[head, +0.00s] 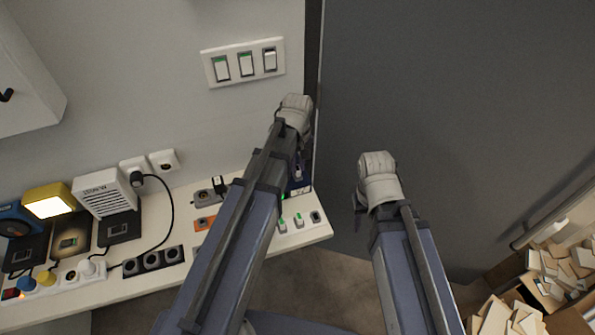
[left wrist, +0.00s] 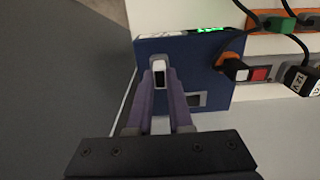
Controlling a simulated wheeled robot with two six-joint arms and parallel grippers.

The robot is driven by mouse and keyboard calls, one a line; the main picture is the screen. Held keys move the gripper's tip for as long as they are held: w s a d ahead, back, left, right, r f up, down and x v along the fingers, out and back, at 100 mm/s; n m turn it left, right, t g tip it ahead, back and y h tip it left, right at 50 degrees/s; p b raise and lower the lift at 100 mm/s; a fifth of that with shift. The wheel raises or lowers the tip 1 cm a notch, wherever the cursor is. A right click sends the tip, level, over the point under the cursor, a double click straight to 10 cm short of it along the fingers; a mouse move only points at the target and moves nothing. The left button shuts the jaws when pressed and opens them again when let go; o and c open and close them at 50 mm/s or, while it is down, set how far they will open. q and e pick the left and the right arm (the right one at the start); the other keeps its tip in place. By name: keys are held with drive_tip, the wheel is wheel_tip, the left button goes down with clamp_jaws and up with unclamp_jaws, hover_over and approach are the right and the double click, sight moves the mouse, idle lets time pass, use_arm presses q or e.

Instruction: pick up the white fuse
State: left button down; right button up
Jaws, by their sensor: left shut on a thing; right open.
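The white fuse (left wrist: 159,66) shows in the left wrist view as a small white piece with a dark face, between the tips of my left gripper (left wrist: 160,79). The gripper is shut on it. The fuse is in front of a blue box (left wrist: 180,54); I cannot tell whether it touches the box or sits in it. In the head view my left gripper (head: 298,173) is partly hidden by its arm, over the blue box (head: 305,190) at the table's right end. My right gripper (head: 360,203) is open, mostly hidden behind its wrist, right of the table.
The white table (head: 183,222) holds sockets, a power strip (head: 58,282), a yellow lamp (head: 49,204) and a white heater-like box (head: 104,193). Black cables with plugs (left wrist: 236,69) lie right of the blue box. A grey panel (head: 450,110) stands right; cartons (head: 545,280) are at lower right.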

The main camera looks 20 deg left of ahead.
sight(298, 168)
use_arm(q)
drive_tip(key=shift+r, duration=0.1)
idle(0.7)
wheel_tip(298, 168, up, 10)
drive_tip(key=p, duration=1)
use_arm(e)
wheel_tip(298, 168, up, 10)
drive_tip(key=shift+f, duration=0.1)
